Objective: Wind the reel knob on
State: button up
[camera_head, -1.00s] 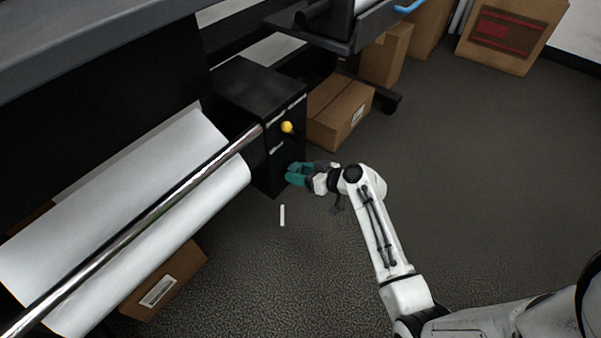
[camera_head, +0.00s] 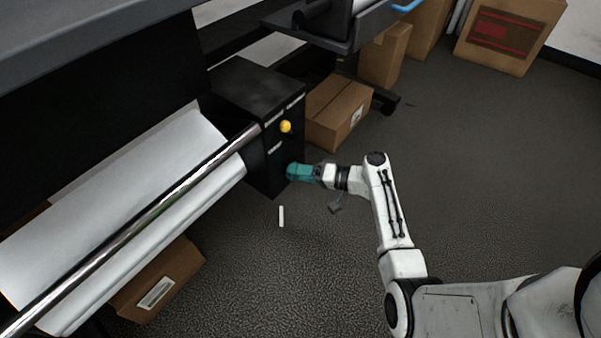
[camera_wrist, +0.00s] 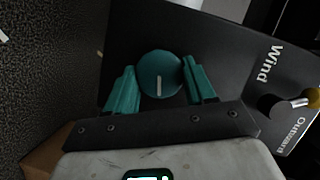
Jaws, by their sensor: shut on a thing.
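The reel knob (camera_wrist: 160,70) is a round teal knob with a white pointer line, set in a black panel beside the word "Wind". My gripper (camera_head: 291,172) reaches the front of the black box (camera_head: 260,92) low down, below a yellow knob (camera_head: 285,127). In the wrist view the two teal fingers lie on either side of the reel knob, shut on it. The pointer line points toward the gripper's palm. In the head view the fingers hide the reel knob. A white paper roll (camera_head: 120,205) with a shiny bar (camera_head: 165,202) lies left of the box.
Cardboard boxes stand behind the black box (camera_head: 338,112) and under the roll (camera_head: 158,285). A small white strip (camera_head: 281,216) lies on the floor. The floor to the right is clear.

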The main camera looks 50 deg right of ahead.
jog(key=shift+m, duration=0.5)
jog(key=shift+f, duration=0.1)
jog(key=o, duration=1)
jog(key=shift+o, duration=0.2)
jog(key=p+v, duration=0.2)
jog(key=v, duration=0.9)
jog(key=shift+f+p, duration=0.2)
jog(key=shift+p, duration=0.2)
